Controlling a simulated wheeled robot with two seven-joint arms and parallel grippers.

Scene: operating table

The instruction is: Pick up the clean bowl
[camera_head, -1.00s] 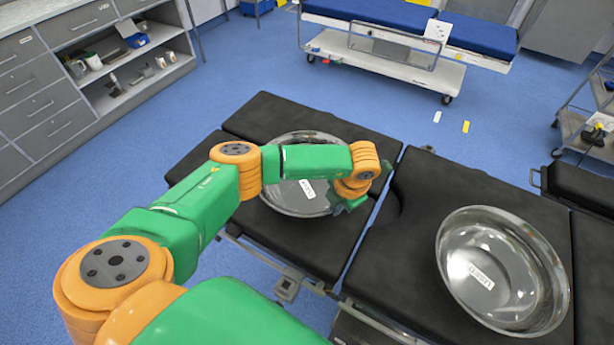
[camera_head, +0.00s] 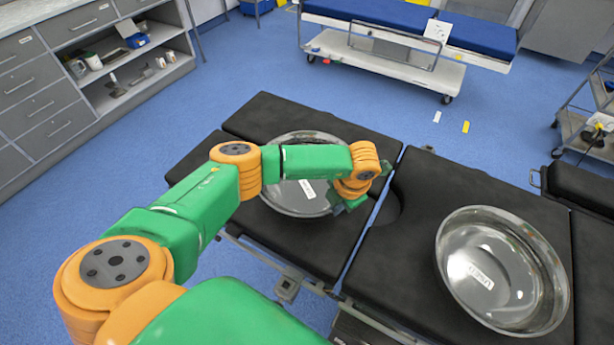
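Two shiny metal bowls rest on the black operating table. The left bowl (camera_head: 292,200) is partly hidden behind my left arm and has a white label inside. The right bowl (camera_head: 515,255) is in full view, also with a white label. My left gripper (camera_head: 342,206) points down at the right rim of the left bowl. Its fingers are mostly hidden by the wrist, so its opening and any contact with the rim are unclear. My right gripper is out of view.
The black table (camera_head: 400,265) has a gap between its pads and bare room between the bowls. A trolley bed (camera_head: 395,60) with blue pads stands at the back. Grey drawers and shelves (camera_head: 40,100) are at left, and a cart (camera_head: 590,130) at right.

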